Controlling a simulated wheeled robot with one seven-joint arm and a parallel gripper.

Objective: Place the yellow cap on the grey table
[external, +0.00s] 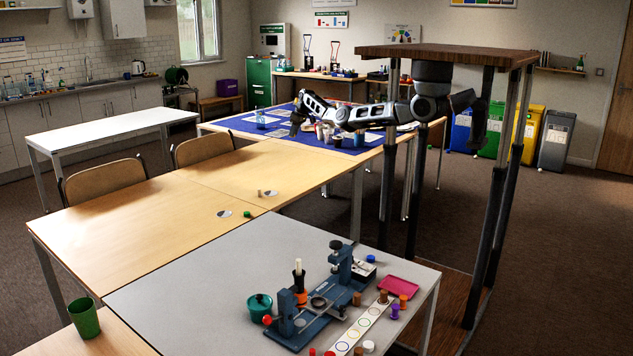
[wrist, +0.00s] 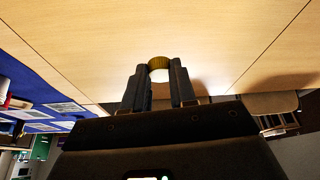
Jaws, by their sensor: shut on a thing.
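In the external view my gripper (external: 296,124) points down at the end of the stretched arm, near where the wooden tables meet the blue-covered table. The cap cannot be made out there. The grey table (external: 195,275) stands in the foreground, well apart from my gripper.
The grey table carries a blue press fixture (external: 322,312), a teal pot (external: 259,307), a pink tray (external: 398,287) and several caps at its right. Its left part is bare. A green cup (external: 84,318) stands at front left. Wooden tables (external: 130,215) lie between, mostly clear.

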